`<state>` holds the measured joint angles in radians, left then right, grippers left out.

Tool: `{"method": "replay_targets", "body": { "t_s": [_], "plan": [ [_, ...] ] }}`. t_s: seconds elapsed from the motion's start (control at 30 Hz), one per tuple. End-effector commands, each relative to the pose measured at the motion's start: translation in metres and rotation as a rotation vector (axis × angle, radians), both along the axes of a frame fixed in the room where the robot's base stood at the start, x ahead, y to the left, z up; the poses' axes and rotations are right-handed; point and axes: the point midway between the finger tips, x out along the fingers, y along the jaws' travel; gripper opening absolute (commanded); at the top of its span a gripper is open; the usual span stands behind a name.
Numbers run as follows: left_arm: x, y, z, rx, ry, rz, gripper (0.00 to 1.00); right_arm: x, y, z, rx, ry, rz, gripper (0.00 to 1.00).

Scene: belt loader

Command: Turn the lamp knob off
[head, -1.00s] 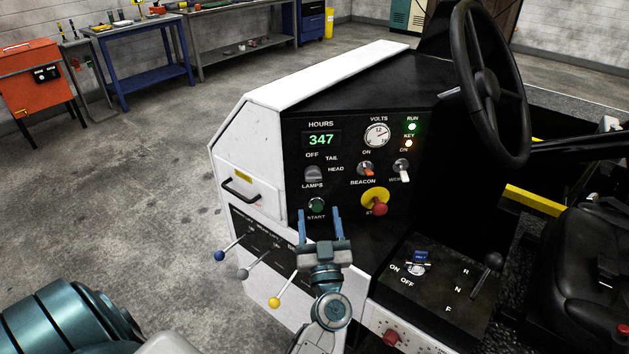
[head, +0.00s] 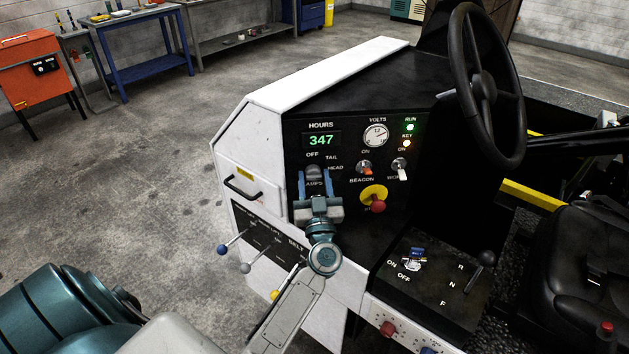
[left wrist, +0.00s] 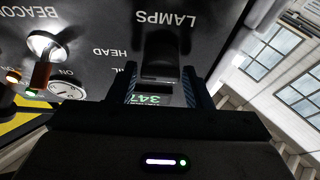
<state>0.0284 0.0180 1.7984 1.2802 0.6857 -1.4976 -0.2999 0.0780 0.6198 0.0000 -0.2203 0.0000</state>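The lamp knob (head: 313,173) is a grey knob on the black dash panel, below the OFF mark, with TAIL and HEAD to its right. My left gripper (head: 314,182) is in front of the panel with its two blue fingers either side of the knob. The fingers look apart, with the knob between them. In the left wrist view the knob (left wrist: 160,62) shows dark between the fingertips of the gripper (left wrist: 160,82); I cannot tell whether they touch it. The LAMPS label is partly covered in the head view. My right gripper is not in view.
The beacon switch (head: 365,168), work switch (head: 399,170) and red stop button on yellow (head: 376,199) sit to the right on the panel. The steering wheel (head: 487,85) stands at right.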

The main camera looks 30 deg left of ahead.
Motion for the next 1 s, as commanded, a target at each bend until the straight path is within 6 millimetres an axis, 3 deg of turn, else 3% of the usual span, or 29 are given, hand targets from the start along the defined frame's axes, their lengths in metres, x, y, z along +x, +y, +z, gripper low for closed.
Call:
{"method": "replay_targets", "body": {
  "t_s": [0.03,0.13,0.17,0.57,1.0],
  "plan": [
    [0.0,0.0,0.0,0.0,0.0,0.0,0.35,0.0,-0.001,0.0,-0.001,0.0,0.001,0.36],
    [0.0,0.0,0.0,0.0,0.0,0.0,0.15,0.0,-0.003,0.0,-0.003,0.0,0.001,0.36],
    [0.0,0.0,0.0,0.0,0.0,0.0,0.14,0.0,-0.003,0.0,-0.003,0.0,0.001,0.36],
    [0.0,-0.001,0.002,-0.058,-0.051,0.001,0.14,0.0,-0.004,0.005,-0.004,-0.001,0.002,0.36],
    [0.001,-0.002,0.003,-0.337,-0.288,0.0,0.14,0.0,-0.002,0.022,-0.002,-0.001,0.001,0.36]
  ]
}}
